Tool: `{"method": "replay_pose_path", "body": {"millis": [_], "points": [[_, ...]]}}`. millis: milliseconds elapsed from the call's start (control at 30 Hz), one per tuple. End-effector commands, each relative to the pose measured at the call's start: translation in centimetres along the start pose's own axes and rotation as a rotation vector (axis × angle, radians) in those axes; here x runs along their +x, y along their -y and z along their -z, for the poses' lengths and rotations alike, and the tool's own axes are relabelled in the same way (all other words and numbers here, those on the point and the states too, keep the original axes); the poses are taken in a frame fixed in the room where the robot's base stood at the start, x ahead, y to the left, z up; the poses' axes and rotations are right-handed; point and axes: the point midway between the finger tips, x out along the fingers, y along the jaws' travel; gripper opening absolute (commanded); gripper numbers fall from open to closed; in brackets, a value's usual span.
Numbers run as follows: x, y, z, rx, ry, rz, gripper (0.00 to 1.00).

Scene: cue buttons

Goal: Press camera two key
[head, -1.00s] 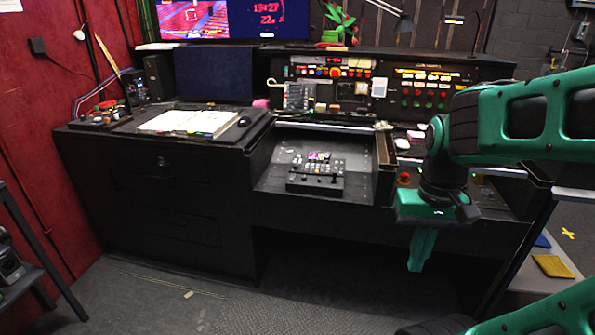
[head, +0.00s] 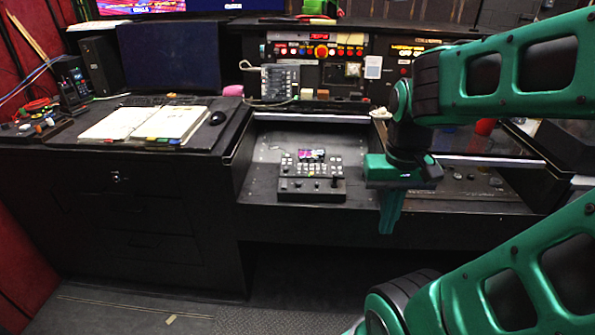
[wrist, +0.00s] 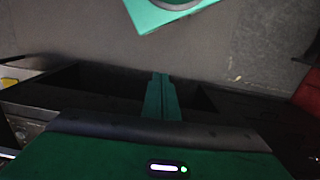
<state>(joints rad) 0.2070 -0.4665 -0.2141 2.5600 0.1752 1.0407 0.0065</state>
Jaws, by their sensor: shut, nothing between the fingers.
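A small black control panel (head: 312,180) with rows of small keys and a joystick lies on the recessed desk shelf in the head view. Its keys are too small to read, so I cannot tell which one is the camera two key. My gripper (head: 389,228) points down to the right of the panel, apart from it, in front of the shelf's front edge. Its fingers are shut and empty. In the wrist view the closed fingers (wrist: 161,82) show above the floor, and the panel is out of that view.
An open book (head: 145,123) and a black mouse (head: 217,118) lie on the desk at left. A grey keypad box (head: 280,82) stands behind the panel, below an upright console with lit buttons (head: 322,51). The space above the panel is clear.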

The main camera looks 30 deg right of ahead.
Motion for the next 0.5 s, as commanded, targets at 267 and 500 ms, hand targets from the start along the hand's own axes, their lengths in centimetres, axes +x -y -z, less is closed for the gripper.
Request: {"method": "replay_pose_path", "body": {"millis": [267,500], "points": [[-0.3,-0.4,-0.6,-0.001,-0.01,0.005,0.0],[0.0,1.1,5.6,-0.011,-0.123,0.016,0.0]]}}
